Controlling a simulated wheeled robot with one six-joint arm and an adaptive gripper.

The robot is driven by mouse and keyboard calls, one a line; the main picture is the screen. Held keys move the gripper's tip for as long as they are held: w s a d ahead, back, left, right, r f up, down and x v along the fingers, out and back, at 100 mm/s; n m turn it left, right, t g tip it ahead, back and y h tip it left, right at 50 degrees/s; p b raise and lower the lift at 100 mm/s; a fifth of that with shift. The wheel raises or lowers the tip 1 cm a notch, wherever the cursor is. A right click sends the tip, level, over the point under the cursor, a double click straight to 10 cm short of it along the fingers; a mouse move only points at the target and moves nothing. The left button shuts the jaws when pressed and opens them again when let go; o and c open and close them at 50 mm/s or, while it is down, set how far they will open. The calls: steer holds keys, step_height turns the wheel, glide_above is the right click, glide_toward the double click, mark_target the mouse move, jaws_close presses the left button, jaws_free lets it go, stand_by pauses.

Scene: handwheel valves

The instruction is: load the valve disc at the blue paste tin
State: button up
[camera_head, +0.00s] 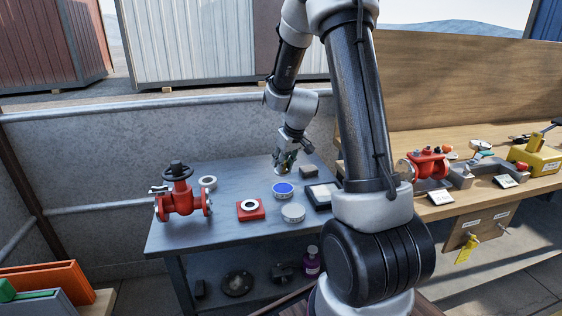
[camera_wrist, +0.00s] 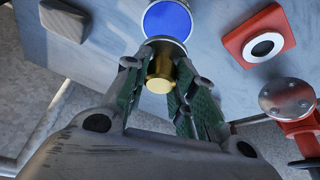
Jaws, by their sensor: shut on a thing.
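My gripper (camera_head: 284,160) is over the back of the grey-blue table. In the wrist view its green-padded fingers (camera_wrist: 163,85) are shut on a brass, cylindrical piece, the valve disc (camera_wrist: 160,72). The blue paste tin (camera_head: 283,189) is a round, open tin with a blue surface, just in front of the gripper. In the wrist view the tin (camera_wrist: 167,20) is right beyond the disc, and the disc overlaps its near rim. I cannot tell whether the disc touches the paste. The disc's far end is hidden.
A pale round tin (camera_head: 293,213), a red block with a white ring (camera_head: 251,209), a dark block (camera_head: 309,171) and a black-framed pad (camera_head: 320,194) are near the blue tin. A red handwheel valve (camera_head: 180,198) stands at left. A wooden bench (camera_head: 455,205) with another red valve is at right.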

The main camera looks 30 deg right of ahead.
mark_target(285, 171)
steer(key=shift+d+f, duration=0.1)
steer(key=shift+f, duration=2.6)
steer(key=shift+s+f, duration=0.1)
steer(key=shift+f, duration=0.4)
steer(key=shift+r, duration=3.55)
